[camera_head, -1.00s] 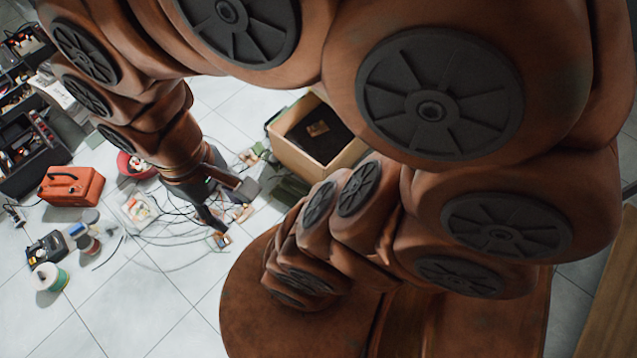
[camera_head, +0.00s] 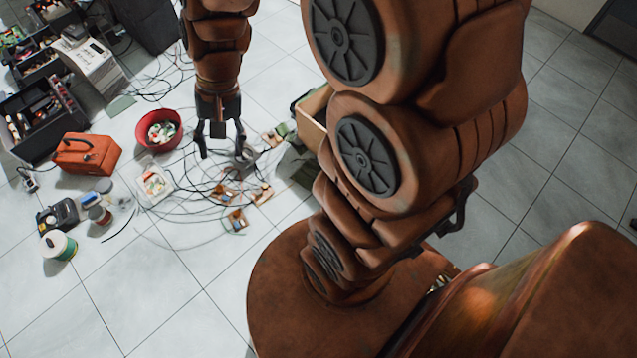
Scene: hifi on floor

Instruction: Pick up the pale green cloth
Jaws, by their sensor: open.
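A small flat pale green piece (camera_head: 120,105), which looks like the cloth, lies on the tiled floor at the upper left, between the white printer-like machine and the red bowl. My gripper (camera_head: 221,152) hangs at the upper middle, to the right of the red bowl, with its two dark fingers spread apart and nothing between them. It is apart from the green piece, which lies to its left and a little higher in the picture. How high the gripper is above the floor I cannot tell.
A red bowl (camera_head: 159,131) with small items stands between gripper and green piece. A white machine (camera_head: 92,66), an orange-red case (camera_head: 87,153) and a black toolbox (camera_head: 42,118) stand at left. Cables and small boards (camera_head: 235,221) litter the floor. An open box (camera_head: 312,118) is partly hidden.

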